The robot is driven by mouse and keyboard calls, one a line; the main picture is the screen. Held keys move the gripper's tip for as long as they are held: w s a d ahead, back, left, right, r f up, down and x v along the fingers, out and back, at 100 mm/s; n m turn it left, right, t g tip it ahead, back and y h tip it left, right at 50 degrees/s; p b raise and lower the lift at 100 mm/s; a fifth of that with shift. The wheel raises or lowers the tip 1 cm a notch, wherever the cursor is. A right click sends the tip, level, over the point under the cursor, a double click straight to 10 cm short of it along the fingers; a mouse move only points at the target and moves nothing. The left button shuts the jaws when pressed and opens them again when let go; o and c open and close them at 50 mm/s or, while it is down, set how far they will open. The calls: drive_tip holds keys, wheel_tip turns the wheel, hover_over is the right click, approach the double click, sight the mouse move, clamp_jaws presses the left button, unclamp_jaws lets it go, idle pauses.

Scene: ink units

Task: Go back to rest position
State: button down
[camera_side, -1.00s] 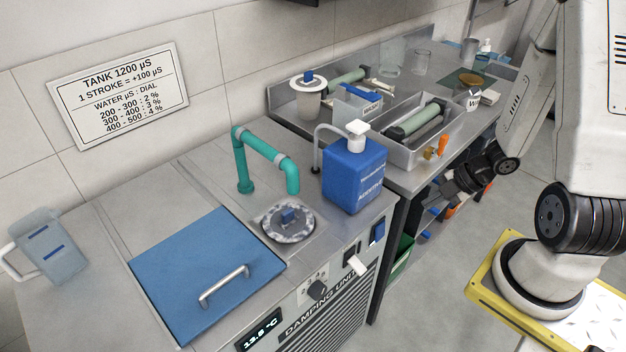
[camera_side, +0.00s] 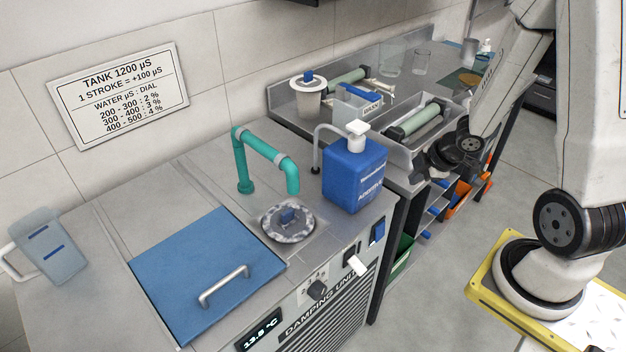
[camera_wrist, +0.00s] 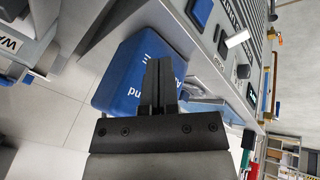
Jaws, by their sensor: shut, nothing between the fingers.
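My gripper (camera_wrist: 158,85) shows at the centre of the wrist view, its two dark fingers together with nothing between them. In the side view my gripper (camera_side: 436,160) is a small dark shape in front of the grey sink tray at the right bench, partly hidden by my wrist. The blue additive canister (camera_side: 354,174) stands on the damping unit, left of my gripper and apart from it in the side view. In the wrist view the canister (camera_wrist: 112,82) appears turned, behind the fingers.
The damping unit has a blue lid (camera_side: 205,268), a teal spout (camera_side: 264,151) and a round drain (camera_side: 287,222). A clear jug (camera_side: 47,247) stands at left. Open floor lies between bench and my base.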

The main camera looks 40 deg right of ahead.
drive_tip(key=a+r+m+g, duration=0.1)
drive_tip(key=a+r+m, duration=0.2)
drive_tip(key=a+m, duration=0.2)
drive_tip(key=s+a+r+m+g, duration=0.1)
drive_tip(key=a+r+m, duration=0.3)
drive_tip(key=a, duration=0.5)
drive_tip(key=shift+s+r+m+g, duration=0.25)
drive_tip(key=shift+m+g, duration=0.25)
drive_tip(key=shift+m, duration=0.5)
drive_tip(key=shift+a, duration=0.1)
